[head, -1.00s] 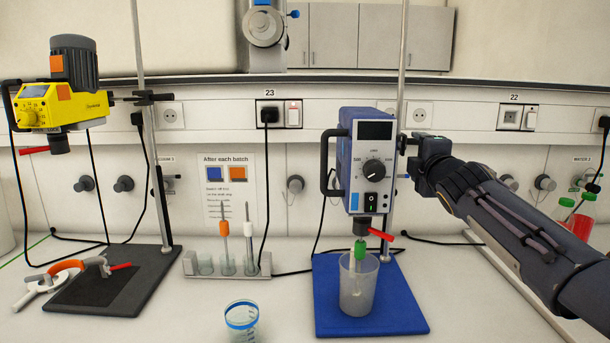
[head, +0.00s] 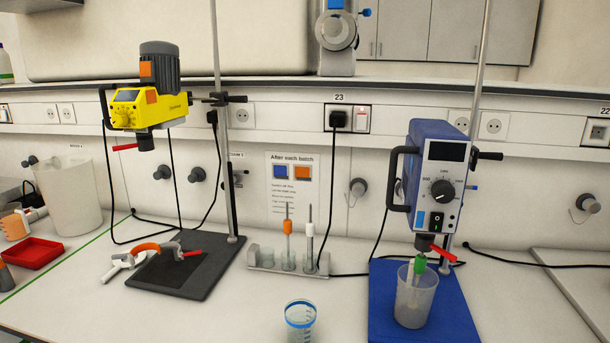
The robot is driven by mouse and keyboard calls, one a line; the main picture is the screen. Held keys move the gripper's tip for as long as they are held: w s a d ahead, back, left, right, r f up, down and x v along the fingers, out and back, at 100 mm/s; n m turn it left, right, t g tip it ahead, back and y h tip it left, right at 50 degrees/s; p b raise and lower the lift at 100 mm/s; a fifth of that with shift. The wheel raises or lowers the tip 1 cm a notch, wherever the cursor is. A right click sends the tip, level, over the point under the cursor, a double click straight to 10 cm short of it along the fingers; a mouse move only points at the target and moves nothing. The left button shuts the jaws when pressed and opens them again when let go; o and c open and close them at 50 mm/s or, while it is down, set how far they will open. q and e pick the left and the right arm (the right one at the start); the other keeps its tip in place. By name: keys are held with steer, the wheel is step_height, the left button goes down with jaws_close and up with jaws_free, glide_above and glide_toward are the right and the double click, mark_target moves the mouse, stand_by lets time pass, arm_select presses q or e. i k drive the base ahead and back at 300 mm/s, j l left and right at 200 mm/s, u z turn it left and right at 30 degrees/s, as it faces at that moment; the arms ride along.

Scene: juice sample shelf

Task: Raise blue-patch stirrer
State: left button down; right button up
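The blue stirrer (head: 437,185) hangs on a metal stand rod (head: 481,90) at the right, with a dial, a dark display and a black switch on its front. A dark clamp knob (head: 487,155) sticks out at its right. A red lever (head: 444,253) is at its chuck. Below it a green-collared stirring shaft (head: 420,263) goes down into a cloudy plastic beaker (head: 414,300). The beaker stands on the stand's blue base (head: 455,310). Neither of my grippers is in view.
A yellow stirrer (head: 150,105) hangs on the left stand, above a dark base (head: 190,270) with an orange-and-white tool on it. A rack (head: 270,262) with shafts stands between the stands. A blue-rimmed cup (head: 300,318) is at the front. A red tray (head: 30,252) lies far left.

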mark_target(435, 150)
steer(key=i+j+z, duration=0.15)
steer(key=z, duration=0.35)
steer(key=i+j+z, duration=0.2)
steer(key=z, duration=0.25)
